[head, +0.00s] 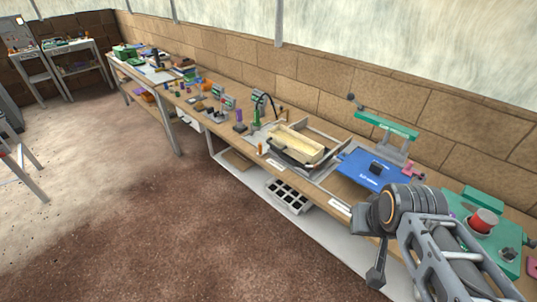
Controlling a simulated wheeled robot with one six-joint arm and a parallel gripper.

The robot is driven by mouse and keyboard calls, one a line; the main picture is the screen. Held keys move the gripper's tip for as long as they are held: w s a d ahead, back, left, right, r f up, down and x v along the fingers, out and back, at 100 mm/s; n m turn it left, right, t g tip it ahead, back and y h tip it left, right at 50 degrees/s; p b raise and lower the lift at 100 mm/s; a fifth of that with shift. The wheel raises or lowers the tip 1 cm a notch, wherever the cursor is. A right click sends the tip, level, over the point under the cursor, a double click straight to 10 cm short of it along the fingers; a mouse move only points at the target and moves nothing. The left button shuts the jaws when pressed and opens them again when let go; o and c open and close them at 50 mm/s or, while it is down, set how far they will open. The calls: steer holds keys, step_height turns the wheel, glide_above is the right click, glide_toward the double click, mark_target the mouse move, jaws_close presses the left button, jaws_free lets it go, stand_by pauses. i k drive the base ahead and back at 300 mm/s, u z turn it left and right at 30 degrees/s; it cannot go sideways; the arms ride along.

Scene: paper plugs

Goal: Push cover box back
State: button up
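I cannot tell for sure which object is the cover box. A shallow cream box (298,141) with a dark lower edge sits in a grey frame on the long bench, right of the picture's middle. A blue flat panel (360,173) with a black block on top (378,168) lies to its right. My gripper (377,277) hangs at the lower right, at the bench's front side and apart from both. One dark finger shows, pointing down; whether it is open or shut is hidden.
A green press-like fixture (387,124) stands behind the blue panel. A green machine with a red cylinder (484,220) stands to the right of my arm. Small tools and bottles crowd the bench at left. A tray with dark slots (288,196) lies on the lower shelf. The brown floor is clear.

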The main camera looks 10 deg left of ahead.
mark_target(280, 136)
steer(key=u, duration=0.4)
steer(key=k, duration=0.1)
steer(key=u, duration=0.15)
steer(key=i, duration=0.8)
steer(key=u, duration=0.85)
